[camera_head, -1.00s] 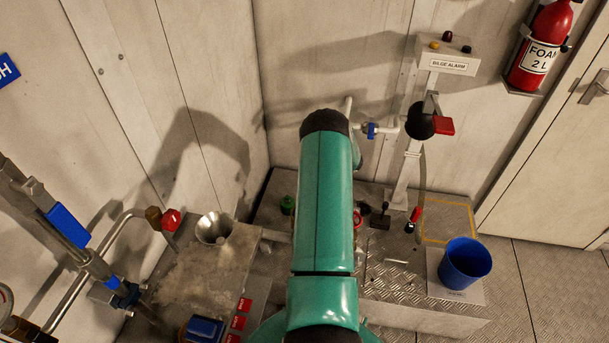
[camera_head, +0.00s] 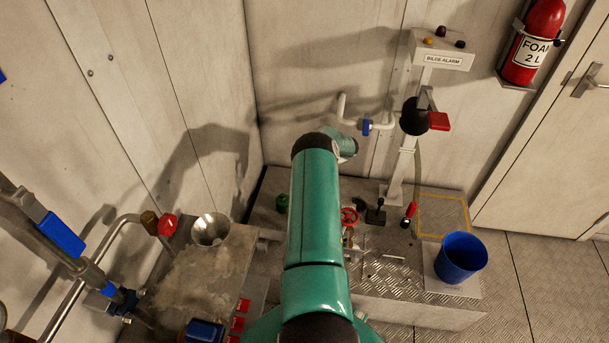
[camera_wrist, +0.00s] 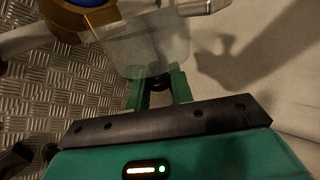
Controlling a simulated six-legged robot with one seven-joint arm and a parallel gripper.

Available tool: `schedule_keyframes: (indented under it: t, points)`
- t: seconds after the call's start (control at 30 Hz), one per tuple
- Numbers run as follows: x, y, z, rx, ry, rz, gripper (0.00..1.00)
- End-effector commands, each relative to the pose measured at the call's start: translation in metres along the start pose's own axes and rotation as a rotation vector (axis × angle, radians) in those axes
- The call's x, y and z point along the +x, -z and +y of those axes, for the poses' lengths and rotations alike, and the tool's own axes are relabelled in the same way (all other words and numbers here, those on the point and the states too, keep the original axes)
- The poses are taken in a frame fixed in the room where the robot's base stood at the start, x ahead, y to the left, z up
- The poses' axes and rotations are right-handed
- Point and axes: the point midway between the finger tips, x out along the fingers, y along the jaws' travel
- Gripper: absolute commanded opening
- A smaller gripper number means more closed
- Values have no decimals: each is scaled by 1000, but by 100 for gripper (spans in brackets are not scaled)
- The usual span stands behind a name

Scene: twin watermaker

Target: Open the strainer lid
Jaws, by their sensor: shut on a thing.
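My gripper (camera_wrist: 158,88) shows in the wrist view, its two green fingers close around a small dark part at the lower edge of a clear, cup-like piece (camera_wrist: 150,48). This piece appears to belong to the strainer, but I cannot tell for certain whether it is the lid. A brass-coloured body with a blue spot (camera_wrist: 85,18) is beside it at the upper left. In the head view my green arm reaches forward and hides the gripper and the strainer.
A red handwheel (camera_head: 349,216) and a black lever (camera_head: 376,212) stand right of my arm. A blue bucket (camera_head: 461,259) stands further right, near the bilge alarm post (camera_head: 403,170). Walls close off the back corner.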

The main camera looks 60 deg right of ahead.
Motion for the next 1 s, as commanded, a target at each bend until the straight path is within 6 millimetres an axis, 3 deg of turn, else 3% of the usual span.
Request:
schedule_keyframes:
  t: [0.47,0.5,0.6,1.0]
  points:
    - [0,2,0,13,-3,-13,0]
    - [0,2,0,13,-3,-13,25]
    - [0,2,0,13,-3,-13,41]
    - [-6,0,-6,13,-3,-13,41]
